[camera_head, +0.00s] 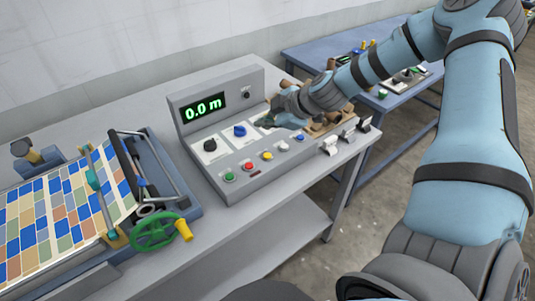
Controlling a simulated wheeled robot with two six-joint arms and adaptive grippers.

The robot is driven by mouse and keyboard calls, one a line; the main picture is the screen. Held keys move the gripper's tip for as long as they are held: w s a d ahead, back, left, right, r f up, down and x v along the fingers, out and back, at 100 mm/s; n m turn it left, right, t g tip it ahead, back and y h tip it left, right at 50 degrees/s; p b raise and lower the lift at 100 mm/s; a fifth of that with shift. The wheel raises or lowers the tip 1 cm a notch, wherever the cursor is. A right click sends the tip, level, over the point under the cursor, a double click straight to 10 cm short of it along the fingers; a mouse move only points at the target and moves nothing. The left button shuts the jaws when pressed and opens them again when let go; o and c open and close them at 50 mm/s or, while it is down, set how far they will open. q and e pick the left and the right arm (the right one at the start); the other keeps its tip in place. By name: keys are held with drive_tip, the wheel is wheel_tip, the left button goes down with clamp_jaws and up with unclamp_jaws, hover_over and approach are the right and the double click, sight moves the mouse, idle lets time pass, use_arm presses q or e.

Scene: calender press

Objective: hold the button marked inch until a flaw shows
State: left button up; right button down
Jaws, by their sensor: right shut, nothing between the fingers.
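A grey control panel (212,168) stands on the bench with a green-lit display (204,108) reading 0.0 m. A row of small buttons runs along its sloped front: green (229,176), red (248,166), yellow (267,155), white (284,147) and blue (300,137). Their labels are too small to read, so I cannot tell which is marked inch. My right gripper (266,122) is shut and empty over the panel's right part, behind the button row and right of the blue knob. Whether it touches the panel is unclear. A sheet of coloured squares (48,222) lies in the press at left; no clear flaw shows.
The press has a green handwheel (155,231) with a yellow grip in front of the panel's left side. A black knob (210,145) and the blue knob (240,130) sit above the buttons. Small clips (348,136) stand at the bench's right edge. A blue table (310,52) is behind.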

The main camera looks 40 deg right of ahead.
sight(266, 157)
wheel_tip(266, 157, down, 9)
drive_tip(key=b, duration=0.8)
drive_tip(key=shift+w, duration=0.15)
drive_tip(key=shift+b, duration=0.3)
idle(0.6)
drive_tip(key=shift+f+b, duration=0.4)
drive_tip(key=shift+f+b, duration=0.35)
drive_tip(key=shift+b, duration=0.05)
idle(0.5)
drive_tip(key=shift+r, duration=0.1)
idle(1.1)
drive_tip(key=shift+r+p, duration=0.75)
